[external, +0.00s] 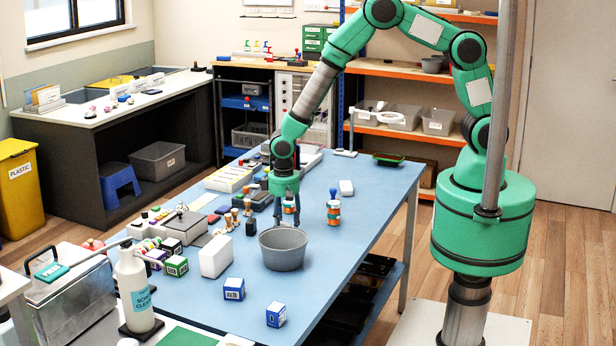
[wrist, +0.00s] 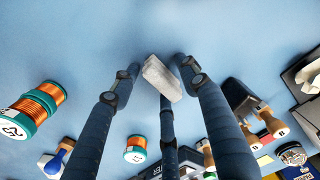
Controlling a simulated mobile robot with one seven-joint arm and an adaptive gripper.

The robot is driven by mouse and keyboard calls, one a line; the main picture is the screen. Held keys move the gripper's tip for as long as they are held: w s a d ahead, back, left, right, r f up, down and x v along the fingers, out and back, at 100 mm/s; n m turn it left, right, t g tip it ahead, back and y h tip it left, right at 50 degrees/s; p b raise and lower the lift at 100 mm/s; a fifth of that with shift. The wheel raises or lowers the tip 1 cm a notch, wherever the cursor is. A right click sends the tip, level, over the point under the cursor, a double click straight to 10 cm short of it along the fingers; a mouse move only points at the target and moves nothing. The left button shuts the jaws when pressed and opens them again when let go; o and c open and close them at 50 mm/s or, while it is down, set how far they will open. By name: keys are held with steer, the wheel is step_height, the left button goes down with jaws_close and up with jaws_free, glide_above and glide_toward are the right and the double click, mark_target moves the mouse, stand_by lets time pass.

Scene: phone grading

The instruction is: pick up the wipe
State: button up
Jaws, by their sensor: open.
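A small pale grey-white block-like piece, which looks like the wipe (wrist: 162,78), lies on the blue surface in the wrist view. It appears between the tips of the dark fingers of my gripper (wrist: 157,66). The fingers are spread and are not closed on it. Whether they touch it I cannot tell. In the external view my gripper (external: 287,224) points down over the blue table, just behind the grey bowl (external: 283,250). I cannot make out the wipe between the fingers there; the bowl's rim and the fingers may hide it.
Copper-wound spools (external: 333,212) stand right of my gripper, with a blue-handled stamp (wrist: 58,157) beside them. Wooden-handled stamps (external: 235,215) stand to the left.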

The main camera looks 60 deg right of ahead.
steer(key=c, duration=0.9)
steer(key=shift+r, duration=0.85)
step_height(320, 180, up, 2)
steer(key=shift+s+r+p, duration=0.1)
steer(key=shift+p, duration=0.3)
steer(key=s+d, duration=0.2)
steer(key=s, duration=0.2)
steer(key=s+d+p, duration=0.1)
steer(key=s+d, duration=0.1)
steer(key=s, duration=0.3)
steer(key=s+d+r, duration=0.1)
steer(key=s+d, duration=0.1)
steer(key=s, duration=0.3)
steer(key=shift+s+d, duration=0.2)
steer(key=shift+s, duration=0.05)
